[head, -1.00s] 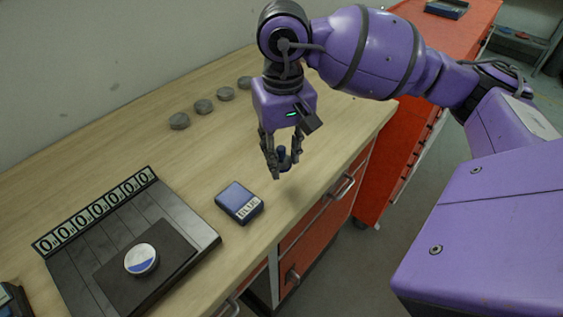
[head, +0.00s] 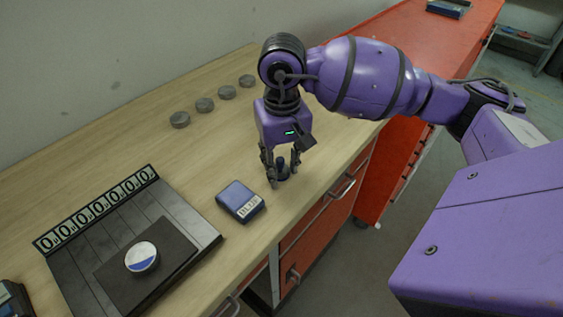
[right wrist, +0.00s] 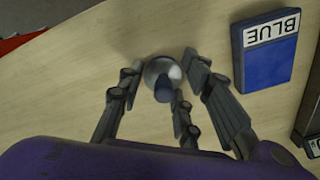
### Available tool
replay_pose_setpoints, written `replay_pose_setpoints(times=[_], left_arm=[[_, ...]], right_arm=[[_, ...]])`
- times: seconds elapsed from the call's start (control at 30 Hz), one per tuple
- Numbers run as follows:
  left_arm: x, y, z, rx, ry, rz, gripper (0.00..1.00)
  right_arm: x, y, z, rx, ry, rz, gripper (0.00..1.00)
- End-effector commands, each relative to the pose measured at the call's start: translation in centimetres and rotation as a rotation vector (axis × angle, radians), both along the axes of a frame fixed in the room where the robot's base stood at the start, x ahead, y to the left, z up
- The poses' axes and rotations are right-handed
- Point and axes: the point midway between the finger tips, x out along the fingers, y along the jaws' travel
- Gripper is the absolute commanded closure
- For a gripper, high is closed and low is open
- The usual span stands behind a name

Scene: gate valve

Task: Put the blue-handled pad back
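The blue-handled pad (head: 281,163) is a dark blue knob on a pale, shiny round base, between the fingers of my right gripper (head: 283,177), near the table's front edge. In the right wrist view the pad (right wrist: 163,84) is upright and sits between the fingers of the right gripper (right wrist: 163,80), which close in on both sides of it. Whether its base touches the table is hard to tell. The blue box labelled BLUE (head: 240,200) lies to the left of the gripper; it also shows in the right wrist view (right wrist: 267,62). My left gripper is out of view.
A dark stand (head: 70,275) with a row of zeros holds a white-and-blue disc (head: 141,257). Several grey discs (head: 204,105) lie along the back of the wooden table (head: 130,145). A red cabinet (head: 400,150) stands to the right. The table between box and grey discs is clear.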

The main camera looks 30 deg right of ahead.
Motion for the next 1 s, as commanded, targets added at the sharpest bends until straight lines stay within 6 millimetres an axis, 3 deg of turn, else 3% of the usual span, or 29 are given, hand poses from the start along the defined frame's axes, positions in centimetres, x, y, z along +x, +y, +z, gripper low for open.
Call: replay_pose_setpoints(times=[0.1,0.37,0.53,1.0], left_arm=[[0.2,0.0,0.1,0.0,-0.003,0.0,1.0],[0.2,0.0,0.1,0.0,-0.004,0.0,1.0],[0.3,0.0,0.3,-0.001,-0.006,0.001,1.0],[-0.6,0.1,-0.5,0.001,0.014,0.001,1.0]], right_arm=[[0.0,0.0,0.1,0.0,-0.001,0.0,0.52],[0.0,0.0,0.2,0.0,-0.001,0.0,0.52],[0.1,0.0,1.4,0.0,-0.006,0.0,0.52],[0.1,0.0,10.7,0.0,-0.004,0.0,0.52]])
